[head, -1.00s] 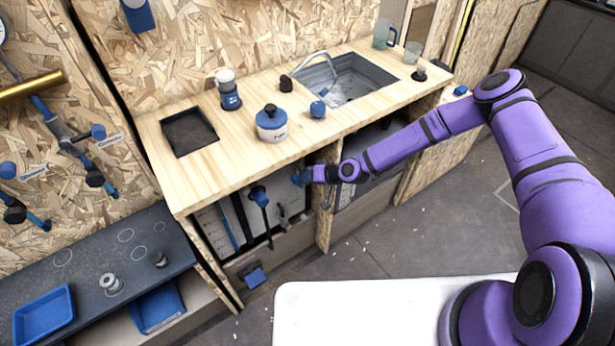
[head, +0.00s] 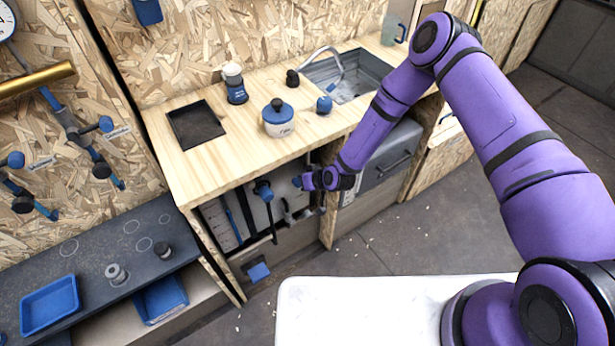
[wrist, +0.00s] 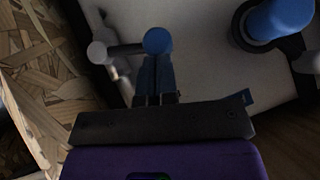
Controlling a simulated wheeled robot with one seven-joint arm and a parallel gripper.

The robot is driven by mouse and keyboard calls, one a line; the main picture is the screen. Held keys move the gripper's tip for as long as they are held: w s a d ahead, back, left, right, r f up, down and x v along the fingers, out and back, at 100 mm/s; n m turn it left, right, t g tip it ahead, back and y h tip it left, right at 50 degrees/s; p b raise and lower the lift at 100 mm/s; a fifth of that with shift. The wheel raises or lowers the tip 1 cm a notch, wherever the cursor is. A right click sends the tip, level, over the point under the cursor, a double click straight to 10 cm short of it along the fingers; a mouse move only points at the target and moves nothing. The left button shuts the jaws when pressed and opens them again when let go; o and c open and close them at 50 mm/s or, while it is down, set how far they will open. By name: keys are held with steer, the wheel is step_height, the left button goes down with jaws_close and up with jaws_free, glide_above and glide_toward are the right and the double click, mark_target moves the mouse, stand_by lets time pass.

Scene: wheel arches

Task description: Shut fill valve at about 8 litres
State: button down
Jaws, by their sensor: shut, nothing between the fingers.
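Under the counter stands a pale tank with a marked scale strip (head: 222,222); its level is too small to read. A valve with a blue hub (head: 263,190) and a long black lever hanging down sits in front of it. In the wrist view that blue hub (wrist: 268,20) is at the upper right. My gripper (head: 299,182) is shut and empty, right of that valve. In the wrist view my gripper's fingers (wrist: 157,88) lie together just below a small blue knob (wrist: 157,41), joined by a dark bar to a grey ball (wrist: 97,52). I cannot tell whether they touch the knob, or which valve is the fill valve.
The wooden counter (head: 215,165) is above my gripper. A wooden divider (head: 329,225) and a grey drawer unit (head: 390,160) are to the right. A blue pedal-like block (head: 258,272) is low in front. The floor (head: 420,240) is clear nearby.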

steer(key=shift+s+a+f+n+t+h, duration=0.15)
steer(key=shift+a+f+h, duration=0.1)
steer(key=shift+f, duration=0.15)
steer(key=shift+s+a+f+n+t+h, duration=0.1)
steer(key=shift+s+a+f+n+h, duration=0.1)
steer(key=shift+f+h, duration=0.15)
steer(key=shift+s+a+f+n+t+h, duration=0.1)
steer(key=shift+a+f+n+h, duration=0.1)
steer(key=shift+f, duration=0.2)
